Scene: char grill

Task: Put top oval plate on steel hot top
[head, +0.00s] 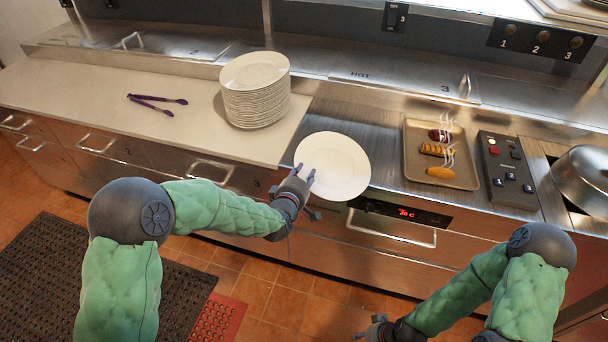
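A white oval plate (340,165) lies at the left front of the steel hot top (380,130), close to the front edge. Its left rim is near the seam with the pale counter. I cannot tell whether it rests fully flat. A tall stack of like plates (257,100) stands on the pale counter to its left. My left gripper (304,174) is at the plate's left front rim. Both fingertips show, with a small gap between them; any contact with the rim is unclear. My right gripper (370,329) is low in front of the counter, partly cut by the picture's edge.
A tray (413,170) with steaming food sits right of the plate, beside a button box (505,170) and a steel dome (586,180). Purple tongs (157,102) lie on the pale counter (70,85). Bare steel shows behind the plate.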

